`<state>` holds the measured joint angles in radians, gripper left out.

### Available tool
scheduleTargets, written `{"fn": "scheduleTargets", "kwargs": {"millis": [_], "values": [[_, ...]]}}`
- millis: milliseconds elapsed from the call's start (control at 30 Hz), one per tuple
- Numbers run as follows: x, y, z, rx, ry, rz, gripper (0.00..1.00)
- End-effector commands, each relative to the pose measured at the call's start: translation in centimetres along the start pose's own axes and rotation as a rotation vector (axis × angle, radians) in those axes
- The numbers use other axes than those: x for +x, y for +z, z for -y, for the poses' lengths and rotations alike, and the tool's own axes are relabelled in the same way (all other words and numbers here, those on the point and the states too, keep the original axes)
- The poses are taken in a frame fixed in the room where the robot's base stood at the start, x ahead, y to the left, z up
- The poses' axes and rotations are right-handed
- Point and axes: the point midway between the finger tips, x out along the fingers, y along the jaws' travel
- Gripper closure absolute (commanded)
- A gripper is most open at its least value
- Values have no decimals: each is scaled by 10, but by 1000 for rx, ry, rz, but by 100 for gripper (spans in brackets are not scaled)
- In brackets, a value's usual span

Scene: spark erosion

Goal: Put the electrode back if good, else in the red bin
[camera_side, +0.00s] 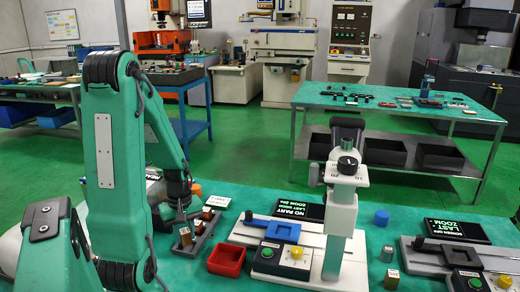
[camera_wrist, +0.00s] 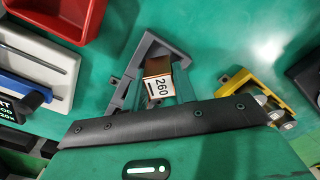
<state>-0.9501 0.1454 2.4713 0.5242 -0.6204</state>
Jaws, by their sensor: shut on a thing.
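My gripper (camera_wrist: 160,92) is shut on a copper-coloured electrode (camera_wrist: 158,66) with a white label reading 260. In the wrist view it is over the grey holder (camera_wrist: 133,72), whose walls show around it. I cannot tell whether it touches the holder floor. In the side view my gripper (camera_side: 182,214) points down at the grey holder (camera_side: 199,243), and a brown-topped block (camera_side: 186,237) shows under the fingertips. Another brown block (camera_side: 208,214) stands at the holder's far end. The red bin (camera_side: 227,261) sits just right of the holder; it also shows top left in the wrist view (camera_wrist: 62,18).
A measuring stand (camera_side: 346,190) with a blue piece (camera_side: 274,230) on its base is right of the bin. Its screen (camera_side: 311,212) reads NO PART. A yellow piece (camera_wrist: 240,82) lies right of the holder in the wrist view. A small labelled block (camera_side: 391,279) stands at the front.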

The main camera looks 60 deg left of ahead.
Motion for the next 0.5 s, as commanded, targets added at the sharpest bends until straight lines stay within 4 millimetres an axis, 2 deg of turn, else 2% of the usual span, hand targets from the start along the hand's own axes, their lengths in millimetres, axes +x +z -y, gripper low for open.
{"fn": "scheduleTargets", "kwargs": {"millis": [500], "values": [[11,0,0,0,-1,1,100]]}}
